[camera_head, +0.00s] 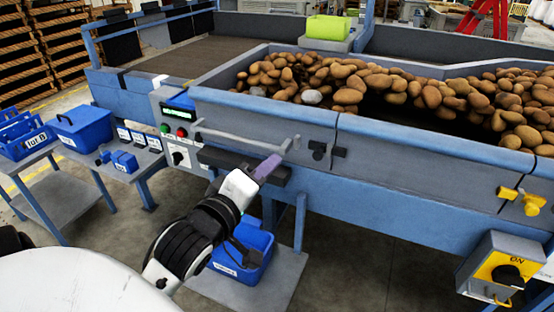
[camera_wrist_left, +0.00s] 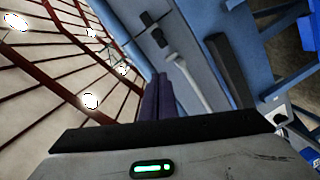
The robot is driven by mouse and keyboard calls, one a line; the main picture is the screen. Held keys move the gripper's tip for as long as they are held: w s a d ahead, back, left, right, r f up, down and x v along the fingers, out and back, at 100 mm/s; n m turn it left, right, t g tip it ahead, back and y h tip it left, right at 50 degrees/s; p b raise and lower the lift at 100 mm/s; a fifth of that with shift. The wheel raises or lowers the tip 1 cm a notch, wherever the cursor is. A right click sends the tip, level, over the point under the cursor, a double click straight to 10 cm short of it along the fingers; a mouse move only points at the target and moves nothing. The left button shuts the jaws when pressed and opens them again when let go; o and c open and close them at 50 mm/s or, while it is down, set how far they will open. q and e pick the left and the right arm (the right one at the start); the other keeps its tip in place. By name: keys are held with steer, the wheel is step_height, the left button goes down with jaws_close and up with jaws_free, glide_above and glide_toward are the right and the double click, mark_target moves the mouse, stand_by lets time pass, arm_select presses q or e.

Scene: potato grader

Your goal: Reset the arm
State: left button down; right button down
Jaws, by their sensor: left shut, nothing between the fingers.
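I cannot tell whether the fingertips touch the lever. My right gripper is in neither view.
Potatoes (camera_head: 350,85) fill the grader's belt. A control panel (camera_head: 178,130) has green and red buttons. A dark ledge (camera_head: 225,162) juts out near my wrist. A blue crate (camera_head: 243,250) stands below. A side table holds a blue bin (camera_head: 82,128). A yellow switch box (camera_head: 500,268) is at right.

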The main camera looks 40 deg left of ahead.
arm_select(q)
steer(key=shift+s, duration=0.15)
stand_by(0.4)
steer(key=s+d+f+m+g+h, duration=0.15)
steer(key=d+f+m, duration=0.25)
steer(key=f, duration=0.5)
steer(key=s+d+f+m+g+h, duration=0.1)
steer(key=d+f+m+g+h, duration=0.2)
steer(key=f, duration=0.6)
steer(key=s+d+f+m+g, duration=0.1)
steer(key=s+d+f+m, duration=0.2)
steer(key=f, duration=0.3)
steer(key=s+d+f+m+g+h, duration=0.1)
steer(key=s+d+f+m, duration=0.3)
steer(key=s+f, duration=0.1)
steer(key=s+d+f+m+g, duration=0.1)
steer(key=s+d+f+m, duration=0.2)
steer(key=f, duration=0.4)
steer(key=shift+s+d+f+h, duration=0.15)
steer(key=shift+s+f+h, duration=0.2)
steer(key=shift+s, duration=0.3)
steer(key=shift+r, duration=0.1)
